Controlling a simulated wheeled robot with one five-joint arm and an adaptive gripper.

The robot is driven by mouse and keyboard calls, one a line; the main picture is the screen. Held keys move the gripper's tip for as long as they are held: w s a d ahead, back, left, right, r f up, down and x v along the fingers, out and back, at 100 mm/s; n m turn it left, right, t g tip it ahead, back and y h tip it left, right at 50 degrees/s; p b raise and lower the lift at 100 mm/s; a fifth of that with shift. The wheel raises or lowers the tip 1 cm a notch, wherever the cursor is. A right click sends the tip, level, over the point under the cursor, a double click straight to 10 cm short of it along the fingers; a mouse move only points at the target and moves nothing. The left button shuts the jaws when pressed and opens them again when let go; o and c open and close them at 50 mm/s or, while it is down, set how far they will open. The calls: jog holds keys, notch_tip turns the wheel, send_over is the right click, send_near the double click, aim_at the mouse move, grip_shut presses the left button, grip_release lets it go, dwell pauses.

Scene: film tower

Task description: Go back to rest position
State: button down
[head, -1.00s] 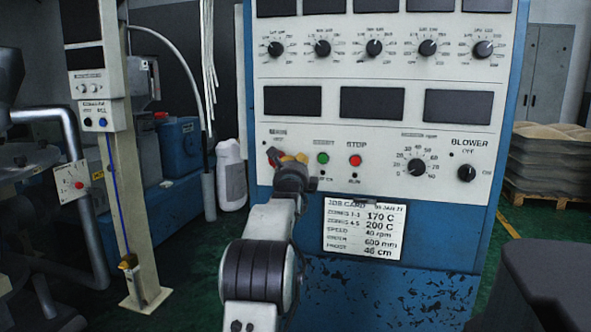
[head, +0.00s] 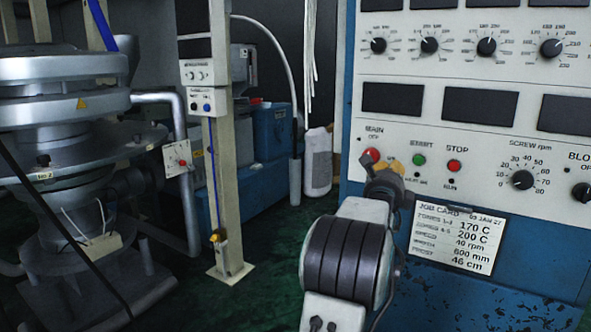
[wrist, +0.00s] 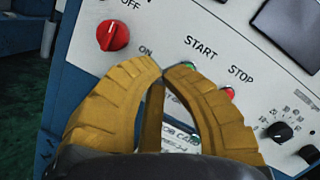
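My gripper (wrist: 161,70) has ribbed yellow fingers, and their tips meet with nothing seen between them. In the head view my gripper (head: 390,168) is in front of the control panel (head: 400,125), just right of the red MAIN knob (head: 372,155). In the wrist view the MAIN knob (wrist: 113,35) is apart from the fingers, to their upper left, with a white mark near its top. The green START button (head: 418,160) and red STOP button (head: 454,166) are right of my gripper. The fingers partly cover START (wrist: 190,68) in the wrist view.
A job card (head: 457,238) is fixed below the buttons. A beige post (head: 225,190) stands left of the panel. A large metal machine (head: 70,105) fills the left side. Green floor (head: 265,265) is open between the post and the panel.

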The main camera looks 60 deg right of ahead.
jog(key=w+a+r+n+t+y+p, duration=0.25)
jog(key=w+a+n+p, duration=0.2)
jog(key=w+a, duration=0.3)
jog(key=w+a+r+n+t+y+p, duration=0.2)
jog(key=w+a+n+y+p, duration=0.25)
jog(key=w, duration=0.45)
jog(key=w+a+r+n+y+p, duration=0.15)
jog(key=w+a+n+p, duration=0.35)
jog(key=a, duration=0.6)
jog(key=w+a+n+y+p, duration=0.25)
jog(key=a+n, duration=0.45)
jog(key=a, duration=0.4)
jog(key=s+a+r+n+y+p, duration=0.1)
jog(key=s+a+n+y+p, duration=0.15)
jog(key=a+n, duration=0.4)
jog(key=s+a+n+y+p, duration=0.1)
jog(key=a+n+y+p, duration=0.25)
jog(key=a, duration=0.55)
jog(key=s+a+n+g+y+p, duration=0.2)
jog(key=s+a+n+g+p, duration=0.2)
jog(key=s+a+n+p, duration=0.3)
jog(key=s+a+n, duration=0.4)
jog(key=s+a, duration=0.2)
jog(key=s, duration=0.1)
jog(key=shift+a+r+g+p, duration=0.2)
jog(key=shift+g+p, duration=0.15)
jog(key=shift+s, duration=0.1)
